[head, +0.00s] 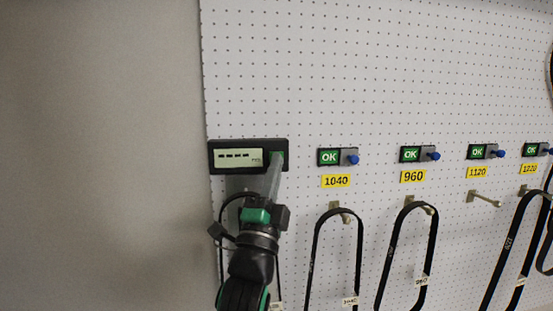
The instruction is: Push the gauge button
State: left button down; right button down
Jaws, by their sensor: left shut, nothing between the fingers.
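The gauge (238,155) is a black box with a pale display showing dashes, fixed on the pegboard at the left. A small green patch shows at its right end, beside the fingertips. My left gripper (274,163) reaches up from below, shut and empty. Its fingertips overlap the gauge's right end, where the button may be hidden behind them. I cannot tell whether they touch it. My right gripper is not in view.
The white pegboard (380,80) carries green OK indicators (329,157) with blue knobs and yellow number labels (336,181). Black belts (313,250) hang from hooks to the right of my arm. One hook (484,199) is bare. A plain wall is at the left.

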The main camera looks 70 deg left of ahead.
pick_arm(q)
jog(key=shift+a, duration=0.1)
jog(key=shift+w+a, duration=0.1)
jog(key=shift+a, duration=0.25)
jog(key=shift+a, duration=0.2)
dwell(0.6)
jog(key=shift+d+p, duration=0.4)
jog(key=shift+d, duration=0.25)
jog(key=shift+d, duration=0.1)
jog(key=d, duration=0.2)
jog(key=s+d, duration=0.1)
jog(key=d, duration=0.2)
jog(key=shift+s+d+p, duration=0.3)
jog(key=shift+p, duration=0.05)
